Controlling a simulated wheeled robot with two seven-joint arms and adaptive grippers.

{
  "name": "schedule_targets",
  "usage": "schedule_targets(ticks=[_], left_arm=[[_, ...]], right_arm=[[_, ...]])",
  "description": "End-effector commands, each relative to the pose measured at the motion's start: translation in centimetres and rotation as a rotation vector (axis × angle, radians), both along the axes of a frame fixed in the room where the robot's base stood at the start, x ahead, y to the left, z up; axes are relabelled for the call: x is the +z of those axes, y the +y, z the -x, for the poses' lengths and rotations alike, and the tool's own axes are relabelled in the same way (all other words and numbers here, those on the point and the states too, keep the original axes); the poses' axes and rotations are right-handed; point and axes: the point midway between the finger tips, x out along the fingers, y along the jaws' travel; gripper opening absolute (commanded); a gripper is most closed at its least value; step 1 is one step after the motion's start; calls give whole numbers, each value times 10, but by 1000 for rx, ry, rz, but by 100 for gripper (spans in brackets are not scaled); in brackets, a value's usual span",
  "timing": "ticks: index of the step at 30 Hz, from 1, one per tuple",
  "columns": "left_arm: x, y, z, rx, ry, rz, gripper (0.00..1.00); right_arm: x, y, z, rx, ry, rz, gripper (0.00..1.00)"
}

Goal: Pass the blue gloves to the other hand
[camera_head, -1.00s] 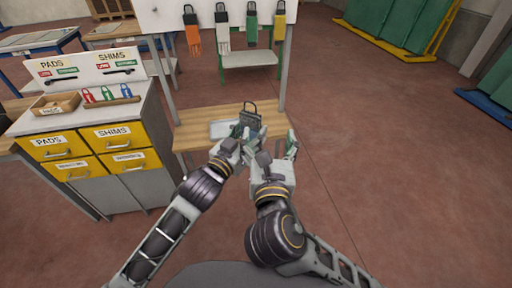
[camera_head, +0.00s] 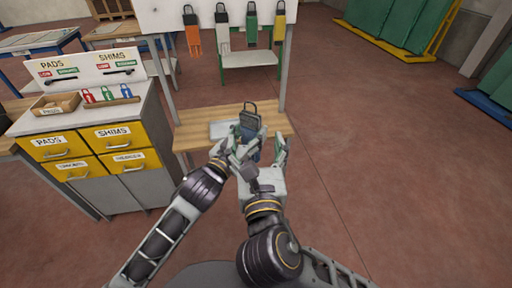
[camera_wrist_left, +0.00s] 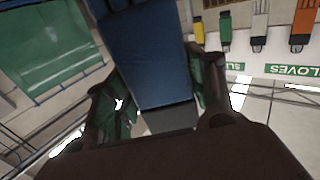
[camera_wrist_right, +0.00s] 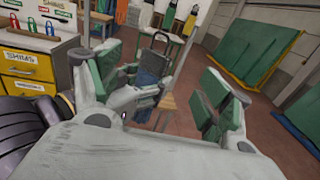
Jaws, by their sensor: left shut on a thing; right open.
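The blue gloves (camera_head: 250,148) hang under a dark clip (camera_head: 249,118) with a loop on top, above the wooden table. My left gripper (camera_head: 236,147) is shut on them. In the left wrist view the blue gloves (camera_wrist_left: 150,55) fill the space between its green-padded fingers. My right gripper (camera_head: 266,151) is open close beside the gloves, on the right. In the right wrist view the gloves (camera_wrist_right: 149,78) show between its spread fingers, near the left finger. I cannot tell whether they touch. In the head view the fingers partly hide the gloves.
A wooden table (camera_head: 190,140) with a grey tray (camera_head: 221,130) stands beyond the grippers. Orange, grey, green and yellow gloves hang on a white board (camera_head: 236,8) behind it. A cabinet with yellow drawers (camera_head: 128,136) stands left. The floor at right is clear.

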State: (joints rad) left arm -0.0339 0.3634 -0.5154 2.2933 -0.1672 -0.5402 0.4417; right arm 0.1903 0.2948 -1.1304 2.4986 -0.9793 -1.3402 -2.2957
Motion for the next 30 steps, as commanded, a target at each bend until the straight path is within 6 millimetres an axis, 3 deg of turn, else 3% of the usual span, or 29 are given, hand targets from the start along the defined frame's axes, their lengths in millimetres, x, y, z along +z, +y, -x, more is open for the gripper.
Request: schedule_targets(ticks=[30], left_arm=[[0, 0, 0, 0, 0, 0, 30]], right_arm=[[0, 13, -106, 0, 1, 0, 78]])
